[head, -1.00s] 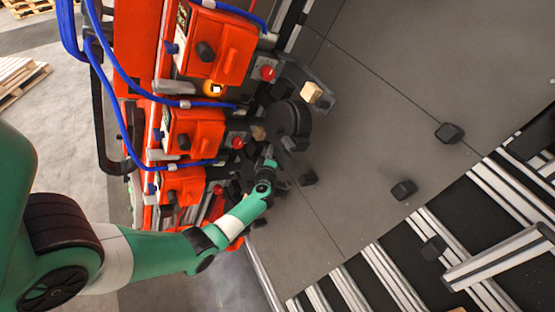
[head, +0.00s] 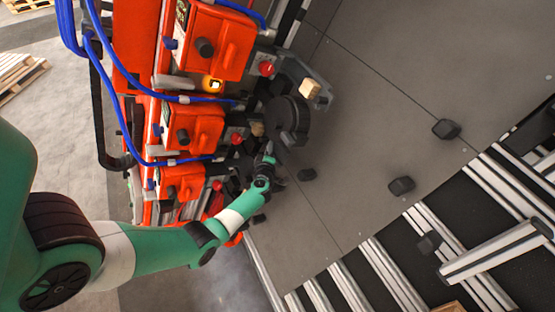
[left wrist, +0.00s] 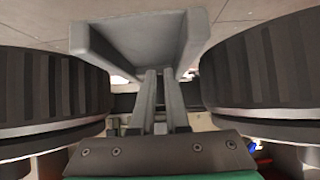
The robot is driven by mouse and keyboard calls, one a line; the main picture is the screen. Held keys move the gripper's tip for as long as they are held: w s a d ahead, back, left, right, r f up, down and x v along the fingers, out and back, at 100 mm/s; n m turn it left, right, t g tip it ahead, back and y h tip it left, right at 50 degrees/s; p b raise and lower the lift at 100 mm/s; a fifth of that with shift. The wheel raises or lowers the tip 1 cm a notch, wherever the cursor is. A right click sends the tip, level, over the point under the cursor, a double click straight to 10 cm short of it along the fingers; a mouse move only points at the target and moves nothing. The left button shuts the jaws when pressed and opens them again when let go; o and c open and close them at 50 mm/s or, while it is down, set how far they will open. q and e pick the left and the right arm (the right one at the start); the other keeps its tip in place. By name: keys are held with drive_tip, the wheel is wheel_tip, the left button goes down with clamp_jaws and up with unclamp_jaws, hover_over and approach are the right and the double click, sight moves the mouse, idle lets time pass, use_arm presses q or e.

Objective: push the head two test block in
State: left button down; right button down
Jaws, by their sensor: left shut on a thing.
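Three orange heads stand in a column at the left in the head view. A pale wooden block (head: 310,89) sits in the dark fixture beside the upper head (head: 214,38). A second, browner block (head: 257,129) shows partly beside the middle head (head: 194,124). My left gripper (head: 268,153) is just below this second block, near a black wheel (head: 287,118); contact cannot be told. In the left wrist view its narrow fingers (left wrist: 160,98) are close together at a grey channel-shaped piece (left wrist: 140,42), between two ribbed black wheels. The block is not clear there. My right gripper is out of view.
Red buttons (head: 266,68) and blue hoses (head: 128,85) lie close to the heads. Several dark blocks (head: 446,129) are scattered on the grey plate (head: 370,75). Metal rails (head: 391,276) run along the lower right.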

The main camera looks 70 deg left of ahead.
use_arm(q)
drive_tip(key=shift+s+a+r, duration=0.1)
drive_tip(key=shift+a+r, duration=0.1)
drive_tip(key=shift+r, duration=0.3)
drive_tip(key=shift+d+r+y+p, duration=0.15)
drive_tip(key=shift+d+y+p, duration=0.15)
drive_tip(key=shift+d+p, duration=0.2)
drive_tip(key=shift+w+d+p, duration=0.2)
drive_tip(key=shift+d+p, duration=0.15)
drive_tip(key=shift+d, duration=1.3)
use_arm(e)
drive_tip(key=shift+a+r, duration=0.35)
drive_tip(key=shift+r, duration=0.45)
use_arm(q)
drive_tip(key=shift+d, duration=0.1)
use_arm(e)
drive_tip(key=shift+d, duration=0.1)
